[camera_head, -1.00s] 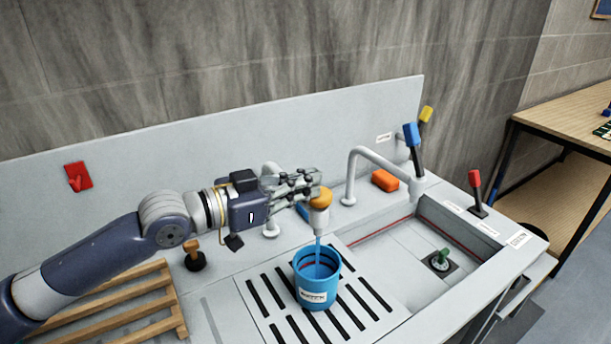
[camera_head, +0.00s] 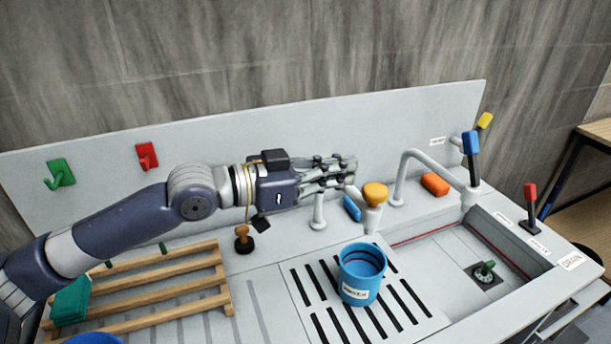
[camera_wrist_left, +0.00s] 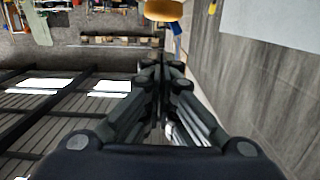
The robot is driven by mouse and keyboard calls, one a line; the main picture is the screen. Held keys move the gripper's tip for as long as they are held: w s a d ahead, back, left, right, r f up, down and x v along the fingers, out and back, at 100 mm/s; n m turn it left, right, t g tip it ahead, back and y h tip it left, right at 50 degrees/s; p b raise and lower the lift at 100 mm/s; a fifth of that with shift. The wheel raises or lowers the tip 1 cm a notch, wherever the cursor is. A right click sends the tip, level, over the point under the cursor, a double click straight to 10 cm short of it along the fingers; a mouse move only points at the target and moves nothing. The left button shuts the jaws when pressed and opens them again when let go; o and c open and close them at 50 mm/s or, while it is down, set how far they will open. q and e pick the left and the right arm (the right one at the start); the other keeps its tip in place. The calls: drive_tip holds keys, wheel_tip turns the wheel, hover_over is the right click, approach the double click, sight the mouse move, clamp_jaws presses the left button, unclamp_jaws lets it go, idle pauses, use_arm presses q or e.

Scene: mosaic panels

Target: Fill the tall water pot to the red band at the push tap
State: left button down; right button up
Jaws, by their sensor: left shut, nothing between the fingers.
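The blue water pot (camera_head: 352,293) with a white label stands upright on the slotted drainboard (camera_head: 405,325), under the push tap. A red band runs around its inner wall; the exact water level against the band is hard to tell. The push tap (camera_head: 372,217) has a yellow-orange knob (camera_head: 375,192), and no stream shows below it. My left gripper (camera_head: 352,170) is shut and empty, just above and left of the knob, apart from it. In the left wrist view its fingertips (camera_wrist_left: 162,68) are together, with the knob (camera_wrist_left: 164,9) at the top edge. My right gripper is not in view.
A sink (camera_head: 455,258) with a green plug (camera_head: 485,269) lies right. A swan-neck faucet (camera_head: 400,172), orange block (camera_head: 435,185) and blue and red levers stand around it. A wooden rack (camera_head: 165,285) with a green cloth (camera_head: 71,300) is left.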

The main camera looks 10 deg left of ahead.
use_arm(q)
drive_tip(key=b+v, duration=0.2)
drive_tip(key=v, duration=0.3)
drive_tip(key=shift+s+a+r, duration=0.1)
drive_tip(key=shift+s+a, duration=0.1)
drive_tip(key=shift+a, duration=0.05)
idle(0.7)
idle(0.7)
